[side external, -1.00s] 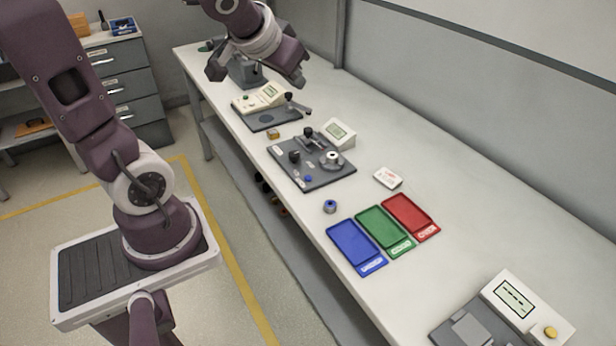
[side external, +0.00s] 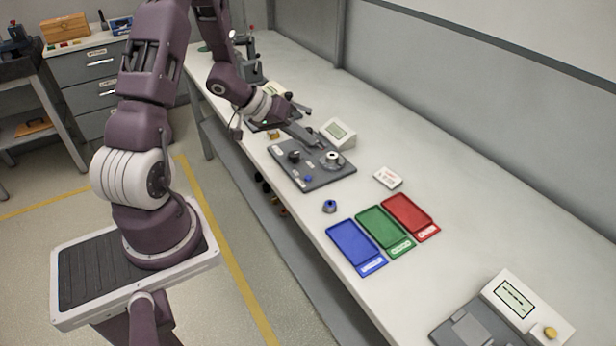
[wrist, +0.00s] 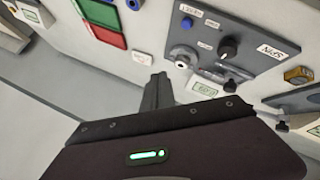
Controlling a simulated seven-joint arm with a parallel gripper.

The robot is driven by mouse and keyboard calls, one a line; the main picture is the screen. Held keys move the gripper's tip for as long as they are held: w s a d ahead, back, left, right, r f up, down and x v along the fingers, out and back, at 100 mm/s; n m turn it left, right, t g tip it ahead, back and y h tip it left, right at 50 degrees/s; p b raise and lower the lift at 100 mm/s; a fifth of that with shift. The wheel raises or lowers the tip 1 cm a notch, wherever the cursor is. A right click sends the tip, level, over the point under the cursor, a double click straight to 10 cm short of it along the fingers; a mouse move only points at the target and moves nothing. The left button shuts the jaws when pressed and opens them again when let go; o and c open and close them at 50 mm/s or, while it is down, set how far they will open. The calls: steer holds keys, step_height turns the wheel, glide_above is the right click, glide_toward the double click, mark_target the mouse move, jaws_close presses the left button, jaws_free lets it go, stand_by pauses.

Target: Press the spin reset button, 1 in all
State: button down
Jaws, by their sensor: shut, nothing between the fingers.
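A dark grey panel (side external: 322,178) lies on the bench with a black knob (side external: 294,156), a silver ring-shaped part (side external: 332,158) and a small blue button (side external: 308,179) on it. In the wrist view the blue button (wrist: 187,23) sits near a panel corner beside a small white label, and the black knob (wrist: 228,47) is nearer the middle. A label by the knob seems to read SPIN. I cannot tell which part is marked reset. My gripper (side external: 314,144) is shut and empty, above the panel's far side; its fingertips also show in the wrist view (wrist: 158,80).
A display box (side external: 338,134) stands behind the panel. A small white box (side external: 388,178), a blue-topped round part (side external: 330,206) and blue (side external: 352,240), green (side external: 383,226) and red (side external: 408,210) trays lie nearer. Another display unit (side external: 515,300) is at the front right. Bench right of the trays is clear.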

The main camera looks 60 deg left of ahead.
steer(key=shift+f, duration=4.4)
steer(key=shift+f, duration=0.15)
steer(key=shift+f, duration=0.25)
steer(key=shift+f, duration=0.5)
steer(key=shift+r, duration=0.9)
steer(key=shift+r, duration=2.55)
